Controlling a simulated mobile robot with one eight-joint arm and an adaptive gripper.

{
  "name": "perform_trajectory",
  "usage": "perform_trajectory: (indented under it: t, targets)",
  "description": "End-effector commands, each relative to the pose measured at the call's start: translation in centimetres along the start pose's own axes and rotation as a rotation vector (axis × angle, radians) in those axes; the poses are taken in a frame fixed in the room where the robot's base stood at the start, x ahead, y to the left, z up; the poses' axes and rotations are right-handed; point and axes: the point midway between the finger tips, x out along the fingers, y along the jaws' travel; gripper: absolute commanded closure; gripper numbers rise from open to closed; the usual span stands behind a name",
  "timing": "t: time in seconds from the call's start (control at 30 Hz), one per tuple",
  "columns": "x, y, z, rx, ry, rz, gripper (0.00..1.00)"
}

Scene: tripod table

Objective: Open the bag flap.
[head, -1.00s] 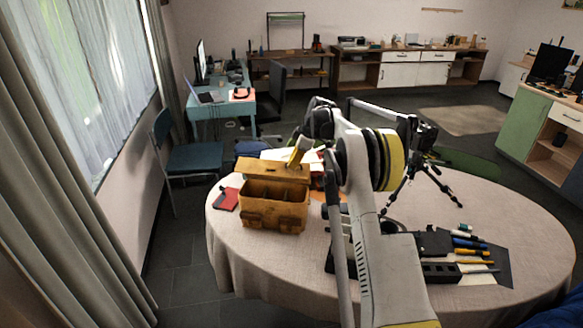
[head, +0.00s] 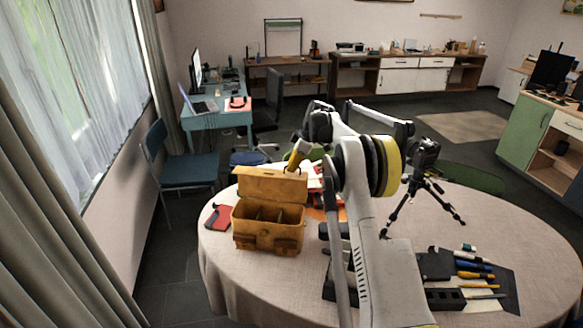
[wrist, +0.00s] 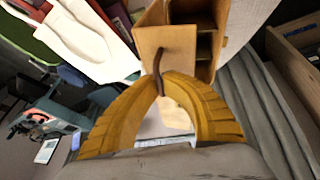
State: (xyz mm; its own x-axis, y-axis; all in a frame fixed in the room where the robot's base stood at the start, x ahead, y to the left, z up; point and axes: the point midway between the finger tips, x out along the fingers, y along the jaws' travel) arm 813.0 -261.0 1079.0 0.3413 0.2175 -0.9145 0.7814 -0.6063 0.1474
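The tan leather bag (head: 268,243) stands upright on the near left part of the round table. Its flap (head: 272,184) is raised at the back, and the divided inside of the bag shows. My gripper (head: 297,158) is behind the flap's upper right part, its tips largely hidden there. In the wrist view, my yellow fingers (wrist: 163,84) come together on a thin dark brown strap (wrist: 158,62) at the tan flap panel (wrist: 168,40). The open bag (wrist: 204,14) lies beyond the panel.
The round table (head: 490,215) also holds a red item (head: 218,217) left of the bag, a small black tripod (head: 424,180), and pens with dark tool pieces (head: 472,268) at front right. A blue chair (head: 188,168) stands left of the table.

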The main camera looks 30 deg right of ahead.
Motion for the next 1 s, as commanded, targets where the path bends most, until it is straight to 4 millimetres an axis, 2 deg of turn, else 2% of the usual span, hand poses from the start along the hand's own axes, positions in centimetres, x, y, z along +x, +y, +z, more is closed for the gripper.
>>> perform_trajectory:
  t: [0.3, 0.4, 0.77, 0.87, 1.0]
  targets:
    - [0.0, 0.0, -0.1, 0.000, 0.001, 0.000, 1.00]
    - [0.0, 0.0, -0.1, 0.000, 0.001, 0.000, 0.71]
    - [-0.4, 0.0, 0.0, 0.000, 0.000, 0.000, 0.71]
    - [-1.6, 0.0, 0.0, 0.001, 0.000, 0.000, 0.71]
    - [-4.7, 0.0, 0.0, 0.001, 0.000, 0.000, 0.71]
